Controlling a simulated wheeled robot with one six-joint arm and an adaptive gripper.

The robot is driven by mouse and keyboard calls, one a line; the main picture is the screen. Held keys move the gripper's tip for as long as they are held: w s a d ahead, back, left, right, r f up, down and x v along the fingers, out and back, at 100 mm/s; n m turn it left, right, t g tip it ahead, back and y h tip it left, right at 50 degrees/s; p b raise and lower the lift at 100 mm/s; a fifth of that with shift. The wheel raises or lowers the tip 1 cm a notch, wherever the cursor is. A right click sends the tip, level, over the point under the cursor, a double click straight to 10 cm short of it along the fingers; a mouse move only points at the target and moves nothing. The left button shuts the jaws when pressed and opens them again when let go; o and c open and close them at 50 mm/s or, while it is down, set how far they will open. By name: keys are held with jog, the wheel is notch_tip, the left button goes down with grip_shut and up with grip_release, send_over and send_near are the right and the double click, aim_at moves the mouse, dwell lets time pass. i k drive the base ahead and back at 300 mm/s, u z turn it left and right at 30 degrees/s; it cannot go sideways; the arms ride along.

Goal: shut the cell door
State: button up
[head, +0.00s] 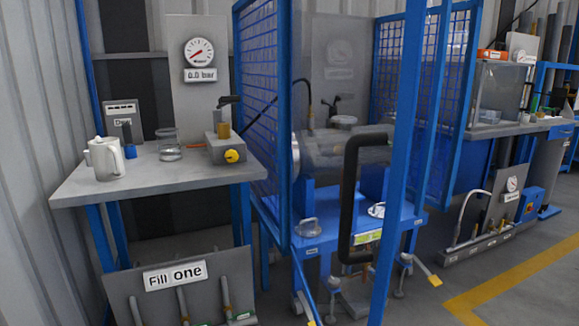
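The cell door (336,100) is a clear panel in a blue frame, near the middle of the head view. It seems to stand swung out towards me from the blue post on its left, with its free edge (402,150) on the right nearer to me. The foot of that edge runs out of the picture. A large black D-shaped handle (349,190) sits beside the free edge. Through the panel I see a grey cylindrical shell (335,150) on a blue stand. The latch is not clear to see. My gripper is not in view.
A grey bench (165,178) on the left carries a white jug (106,159), a glass beaker (169,146) and a valve block. A "Fill one" panel (178,285) stands low in front. Blue mesh panels (258,85) flank the cell. Floor at lower right is clear, with yellow lines.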

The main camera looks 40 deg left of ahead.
aim_at(415, 13)
jog(key=u, duration=1.6)
